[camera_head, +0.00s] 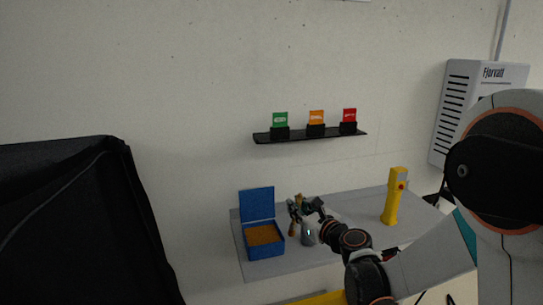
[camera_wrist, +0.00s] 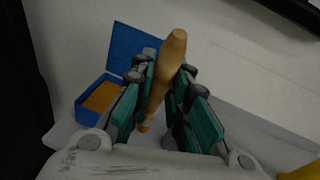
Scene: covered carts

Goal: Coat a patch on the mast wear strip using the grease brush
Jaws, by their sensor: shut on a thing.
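My gripper (camera_head: 297,207) is above the grey shelf top, just right of the open blue box (camera_head: 266,252). In the wrist view its teal-padded fingers (camera_wrist: 168,103) are shut on a tan wooden handle (camera_wrist: 172,55), which I take to be the grease brush. The handle stands steeply tilted between the pads, and its bristles cannot be made out. The blue box (camera_wrist: 90,112) has its lid up and a flat orange-brown filling. I cannot pick out the mast wear strip with certainty.
A yellow upright device (camera_head: 393,197) with a red spot stands right on the grey top (camera_head: 350,205). A wall ledge (camera_head: 300,138) holds green, orange and red cards above. A black-covered cart (camera_head: 75,225) fills the left. A white vented unit (camera_head: 467,110) hangs at right.

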